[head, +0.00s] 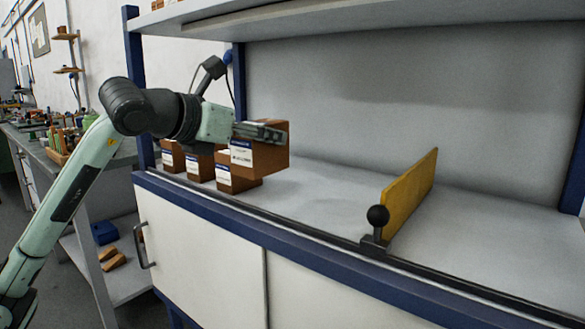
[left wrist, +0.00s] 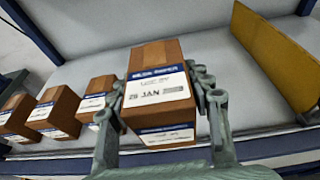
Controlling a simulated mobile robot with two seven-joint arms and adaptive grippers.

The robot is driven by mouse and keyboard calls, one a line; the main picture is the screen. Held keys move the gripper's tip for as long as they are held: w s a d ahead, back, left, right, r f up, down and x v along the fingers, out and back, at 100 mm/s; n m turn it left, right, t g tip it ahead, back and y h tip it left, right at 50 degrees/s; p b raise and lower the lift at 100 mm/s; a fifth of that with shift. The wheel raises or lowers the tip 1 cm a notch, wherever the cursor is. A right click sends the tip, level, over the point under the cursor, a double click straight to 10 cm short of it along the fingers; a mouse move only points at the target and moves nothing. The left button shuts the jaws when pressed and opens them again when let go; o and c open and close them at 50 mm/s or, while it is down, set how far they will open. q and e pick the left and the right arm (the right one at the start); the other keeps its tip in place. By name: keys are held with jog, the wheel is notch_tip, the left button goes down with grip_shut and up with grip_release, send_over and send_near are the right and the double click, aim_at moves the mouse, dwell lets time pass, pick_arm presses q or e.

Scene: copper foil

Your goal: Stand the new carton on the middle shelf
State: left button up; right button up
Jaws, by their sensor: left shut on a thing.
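My left gripper (head: 262,132) is shut on a brown carton (head: 272,158) with a white and blue label. It holds the carton above the middle shelf (head: 330,205), at the right end of a row of similar cartons. The row has a near carton (head: 238,180), partly hidden behind the held one, a second carton (head: 200,164) and a third carton (head: 172,157). My right gripper is not in view.
A yellow divider (head: 410,193) with a black knob (head: 378,215) stands on the shelf to the right. The shelf is bare between row and divider. A dark rail runs along the front edge. An upper shelf (head: 350,22) hangs above; a blue post (head: 140,90) stands at left.

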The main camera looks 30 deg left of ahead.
pick_arm(q)
jog(key=w+f, duration=0.2)
jog(key=w+f+p, duration=0.1)
jog(key=w+f, duration=0.1)
jog(key=f, duration=0.1)
jog(key=w+f, duration=0.2)
jog(key=shift+w+a+f, duration=0.15)
jog(key=shift+w+a, duration=0.15)
jog(key=shift+w, duration=0.1)
jog(key=shift+f+p, duration=0.3)
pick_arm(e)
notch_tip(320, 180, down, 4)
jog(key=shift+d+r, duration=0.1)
pick_arm(q)
jog(key=shift+f, duration=0.15)
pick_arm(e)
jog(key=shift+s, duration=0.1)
pick_arm(q)
jog(key=o, duration=1.4)
jog(key=shift+o, duration=0.2)
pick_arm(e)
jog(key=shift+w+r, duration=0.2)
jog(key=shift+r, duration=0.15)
